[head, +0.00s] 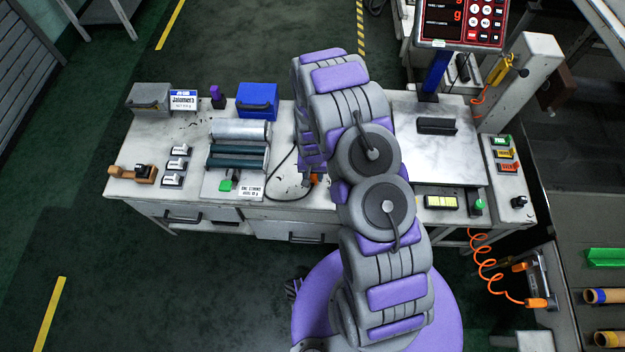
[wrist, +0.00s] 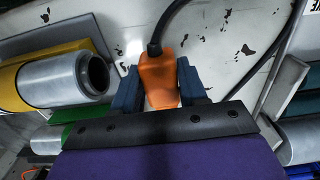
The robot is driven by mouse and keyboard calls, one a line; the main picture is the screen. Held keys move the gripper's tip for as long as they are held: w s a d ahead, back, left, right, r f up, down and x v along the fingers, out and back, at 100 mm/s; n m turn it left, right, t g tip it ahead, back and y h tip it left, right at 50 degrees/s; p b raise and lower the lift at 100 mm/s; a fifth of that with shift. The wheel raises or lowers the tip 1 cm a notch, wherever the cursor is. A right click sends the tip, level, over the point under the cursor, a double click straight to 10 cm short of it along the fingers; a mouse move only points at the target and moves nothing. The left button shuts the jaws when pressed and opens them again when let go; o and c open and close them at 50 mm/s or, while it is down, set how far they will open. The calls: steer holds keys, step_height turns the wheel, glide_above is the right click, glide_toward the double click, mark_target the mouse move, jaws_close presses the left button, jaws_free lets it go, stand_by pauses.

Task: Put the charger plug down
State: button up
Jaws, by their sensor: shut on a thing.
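The charger plug (wrist: 158,78) is orange, with a black cable running from its end, in the wrist view. My gripper (wrist: 157,85) is shut on it, with one dark blue finger on each side. In the head view my arm hides most of my gripper (head: 312,178), which is over the worn white workbench (head: 285,205). A small orange part of the plug (head: 315,179) shows there beside my arm. The black cable (head: 283,160) curves over the bench to the left of it. I cannot tell whether the plug touches the bench top.
A film winder with rollers (head: 238,155) stands left of my gripper. A blue box (head: 257,101) and a grey box (head: 149,98) are at the back. A scale (head: 440,145) is on the right. Some bare bench shows near the front edge.

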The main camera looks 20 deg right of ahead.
step_height(320, 180, down, 4)
steer(key=shift+r+b, duration=0.15)
steer(key=shift+b, duration=0.5)
steer(key=shift+a+r, duration=0.1)
steer(key=o, duration=1.2)
steer(key=shift+c, duration=0.2)
